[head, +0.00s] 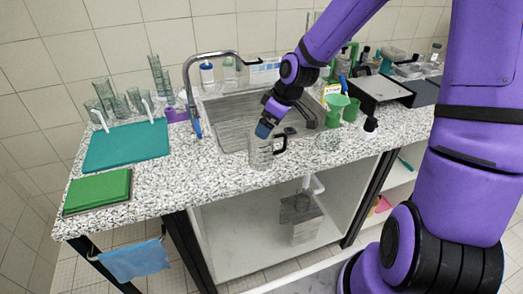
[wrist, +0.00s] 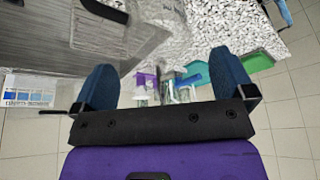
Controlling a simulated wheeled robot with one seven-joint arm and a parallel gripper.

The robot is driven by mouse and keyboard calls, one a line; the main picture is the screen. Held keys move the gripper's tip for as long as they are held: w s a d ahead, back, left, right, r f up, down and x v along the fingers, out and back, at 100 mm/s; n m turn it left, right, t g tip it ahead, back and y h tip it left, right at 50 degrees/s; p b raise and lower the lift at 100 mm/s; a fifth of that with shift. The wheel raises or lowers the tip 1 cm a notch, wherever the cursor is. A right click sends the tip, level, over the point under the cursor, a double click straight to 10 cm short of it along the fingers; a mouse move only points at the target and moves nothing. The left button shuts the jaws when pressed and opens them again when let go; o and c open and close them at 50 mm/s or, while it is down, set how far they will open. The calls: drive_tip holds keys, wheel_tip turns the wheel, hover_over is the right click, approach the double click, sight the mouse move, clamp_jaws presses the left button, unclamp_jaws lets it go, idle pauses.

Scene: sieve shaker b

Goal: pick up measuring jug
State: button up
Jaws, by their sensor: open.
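The measuring jug (head: 261,153) is clear, with a dark handle (head: 280,144) on its right side in the head view. It stands upright on the speckled counter at the sink's front edge. My gripper (head: 264,131) is right at the jug's upper part in the head view; I cannot tell whether it touches. In the wrist view my gripper (wrist: 162,60) has its two blue fingers wide apart with nothing clearly held. A clear shape that looks like the jug (wrist: 158,12) lies past the fingertips at the top, with a dark handle at its left.
The sink (head: 228,128) with a tall tap (head: 210,56) lies behind the jug. A teal mat (head: 125,147) and green board (head: 97,192) lie at the left, glassware behind. Green beakers (head: 336,108) stand at the right.

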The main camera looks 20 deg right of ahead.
sight(260, 140)
drive_tip(key=shift+d+x, duration=0.1)
drive_tip(key=shift+x, duration=2.15)
drive_tip(key=shift+d+x, duration=0.15)
drive_tip(key=shift+x, duration=2.1)
drive_tip(key=shift+w, duration=0.15)
drive_tip(key=c, duration=0.8)
drive_tip(key=shift+a, duration=0.1)
